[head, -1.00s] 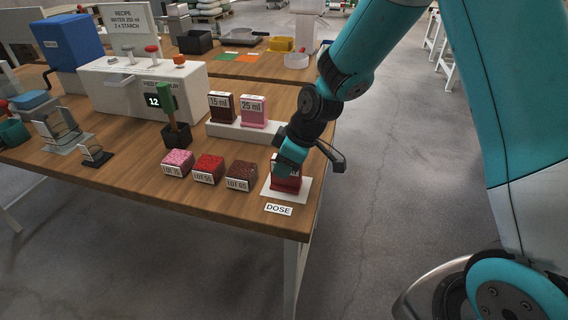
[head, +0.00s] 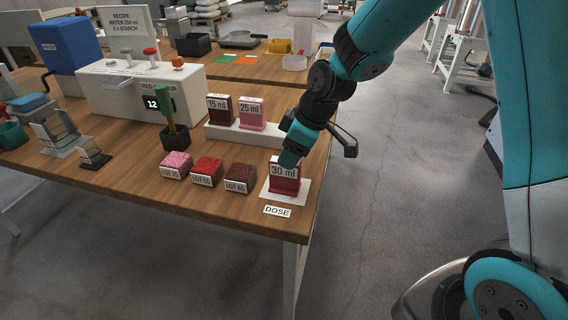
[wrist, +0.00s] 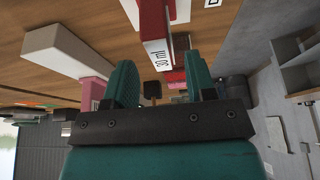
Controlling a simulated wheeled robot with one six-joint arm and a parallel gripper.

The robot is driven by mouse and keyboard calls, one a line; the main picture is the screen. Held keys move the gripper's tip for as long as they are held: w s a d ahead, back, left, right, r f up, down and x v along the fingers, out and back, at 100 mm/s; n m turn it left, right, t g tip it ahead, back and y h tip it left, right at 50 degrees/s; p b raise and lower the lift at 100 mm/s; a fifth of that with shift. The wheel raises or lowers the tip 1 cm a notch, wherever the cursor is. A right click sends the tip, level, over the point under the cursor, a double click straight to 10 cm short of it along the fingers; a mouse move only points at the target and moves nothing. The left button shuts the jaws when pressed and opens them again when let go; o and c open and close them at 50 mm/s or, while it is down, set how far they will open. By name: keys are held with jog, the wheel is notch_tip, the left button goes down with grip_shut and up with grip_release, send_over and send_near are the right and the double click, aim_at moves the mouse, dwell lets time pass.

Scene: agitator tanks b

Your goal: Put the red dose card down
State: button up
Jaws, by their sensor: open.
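The red dose card (head: 284,177), marked 30 ml, stands upright on the white DOSE pad (head: 302,190) at the table's front right corner. My gripper (head: 288,160) is just above and behind the card in the head view. In the wrist view my gripper (wrist: 162,85) shows two teal fingers spread apart with nothing held between them. The card (wrist: 153,22) shows beyond the fingertips there, clear of them. The DOSE label (head: 277,211) lies in front of the pad.
A white stand (head: 245,134) behind holds the 15 ml card (head: 220,108) and the pink 25 ml card (head: 251,113). Several lot blocks, including the brown one (head: 240,177), sit left of the pad. The table's right edge is close.

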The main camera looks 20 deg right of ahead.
jog(key=v, duration=0.6)
jog(key=s+a+r+m+g, duration=0.1)
jog(key=s+a+r, duration=0.1)
jog(key=s, duration=0.5)
jog(key=s+a+r+m+g, duration=0.1)
jog(key=s+a+r, duration=0.1)
jog(key=s, duration=0.6)
jog(key=s+a+r+m, duration=0.1)
jog(key=s+a+r, duration=0.1)
jog(key=s, duration=0.5)
jog(key=shift+s+a+r+m+g, duration=0.35)
jog(key=shift+a+m+g, duration=0.05)
jog(key=shift+a, duration=0.4)
